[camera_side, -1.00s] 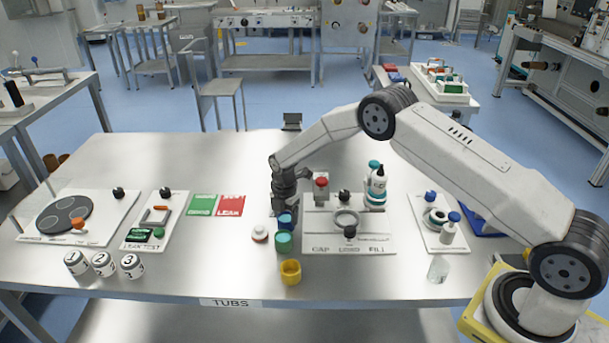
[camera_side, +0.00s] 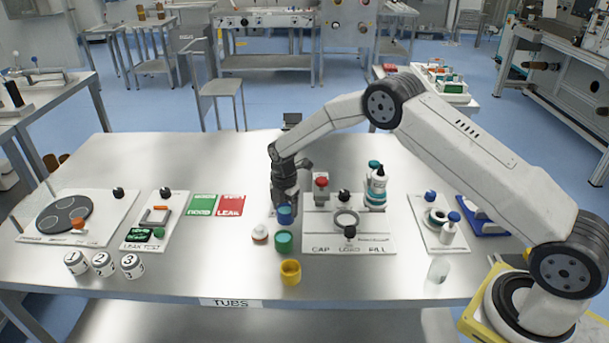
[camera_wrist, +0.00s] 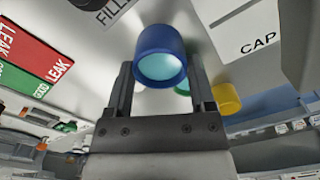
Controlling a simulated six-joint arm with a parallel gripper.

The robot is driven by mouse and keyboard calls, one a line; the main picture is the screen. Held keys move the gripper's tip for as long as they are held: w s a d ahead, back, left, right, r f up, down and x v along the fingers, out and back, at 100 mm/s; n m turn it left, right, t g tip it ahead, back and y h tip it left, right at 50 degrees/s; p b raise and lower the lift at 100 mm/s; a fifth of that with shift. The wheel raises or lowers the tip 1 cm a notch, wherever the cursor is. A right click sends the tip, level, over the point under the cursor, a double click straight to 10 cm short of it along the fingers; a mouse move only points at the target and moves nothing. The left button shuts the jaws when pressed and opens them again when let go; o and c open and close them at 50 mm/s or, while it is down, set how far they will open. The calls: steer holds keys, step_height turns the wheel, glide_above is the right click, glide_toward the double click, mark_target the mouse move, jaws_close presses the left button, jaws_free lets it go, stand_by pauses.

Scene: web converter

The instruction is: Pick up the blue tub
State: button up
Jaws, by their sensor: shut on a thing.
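The blue tub (camera_side: 286,216) is in the jaws of my gripper (camera_side: 284,204) in the side view, just behind the green tub. In the wrist view the blue tub (camera_wrist: 161,52) sits between the two dark fingers of my gripper (camera_wrist: 160,80), with its pale blue inside facing the camera. My gripper is shut on it. The tub appears slightly raised from the table, though the gap under it is hard to see.
A green tub (camera_side: 283,242) and a yellow tub (camera_side: 290,272) stand in front of the blue one. The CAP-LOAD-FILL board (camera_side: 325,245) lies close on the right. The green and red cards (camera_side: 231,205) lie left.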

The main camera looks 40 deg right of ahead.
steer(key=shift+r, duration=1.45)
steer(key=shift+r, duration=0.15)
